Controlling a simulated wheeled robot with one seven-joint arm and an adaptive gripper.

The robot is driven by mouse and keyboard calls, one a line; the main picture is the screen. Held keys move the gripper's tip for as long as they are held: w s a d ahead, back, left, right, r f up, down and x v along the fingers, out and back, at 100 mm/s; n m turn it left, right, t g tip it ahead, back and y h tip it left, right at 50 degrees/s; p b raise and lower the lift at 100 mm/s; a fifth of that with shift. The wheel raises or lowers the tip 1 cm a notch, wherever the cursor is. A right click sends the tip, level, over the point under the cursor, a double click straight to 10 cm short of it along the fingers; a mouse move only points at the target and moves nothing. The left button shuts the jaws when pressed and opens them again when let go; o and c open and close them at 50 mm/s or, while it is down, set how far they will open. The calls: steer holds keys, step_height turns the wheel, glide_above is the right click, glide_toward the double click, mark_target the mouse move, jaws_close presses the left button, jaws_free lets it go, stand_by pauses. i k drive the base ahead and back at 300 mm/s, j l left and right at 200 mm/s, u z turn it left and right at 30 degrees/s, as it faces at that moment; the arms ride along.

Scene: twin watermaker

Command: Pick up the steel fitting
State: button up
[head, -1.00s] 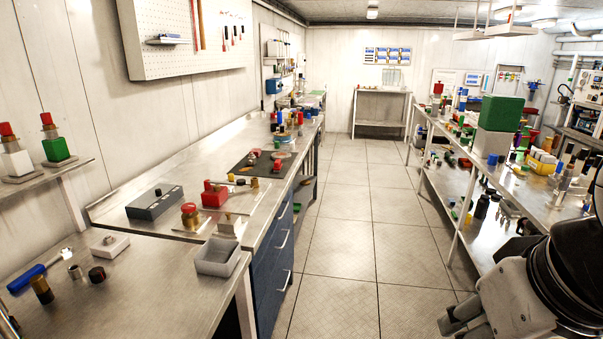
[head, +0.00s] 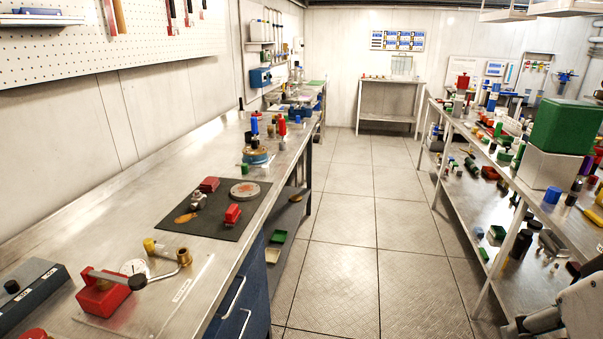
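A small silvery metal fitting (head: 198,200) lies on the dark mat (head: 228,228) on the left bench, close to a red block (head: 209,184) and an orange-brown piece (head: 186,218). It looks like the steel fitting, but it is small in view. My gripper (head: 530,322) shows only in part at the bottom right corner, far to the right of the mat and apart from it. Its fingers are partly cut off by the frame edge, so its opening is hidden. I see nothing held in the part that shows.
The mat also bears a grey disc (head: 245,191) and a second red piece (head: 232,214). A red device with a black-knobbed lever (head: 104,292) and a brass fitting (head: 183,256) stand nearer. The aisle floor (head: 340,245) is clear. A crowded shelf bench (head: 490,197) lines the right.

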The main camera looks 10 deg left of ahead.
mark_target(198, 202)
steer(key=i+l+u, duration=0.15)
steer(key=i+u, duration=0.25)
steer(key=i, duration=0.2)
steer(key=i+l+u, duration=0.3)
steer(key=i+u, duration=0.15)
steer(key=i+l+u, duration=0.85)
steer(key=u, duration=0.15)
steer(key=i+l+u, duration=0.25)
steer(key=l, duration=0.25)
steer(key=i+l+u, duration=0.1)
steer(key=l+u, duration=0.2)
steer(key=i+l+u, duration=0.1)
steer(key=l+u, duration=0.2)
steer(key=l, duration=0.15)
steer(key=l+u, duration=0.3)
steer(key=l, duration=0.15)
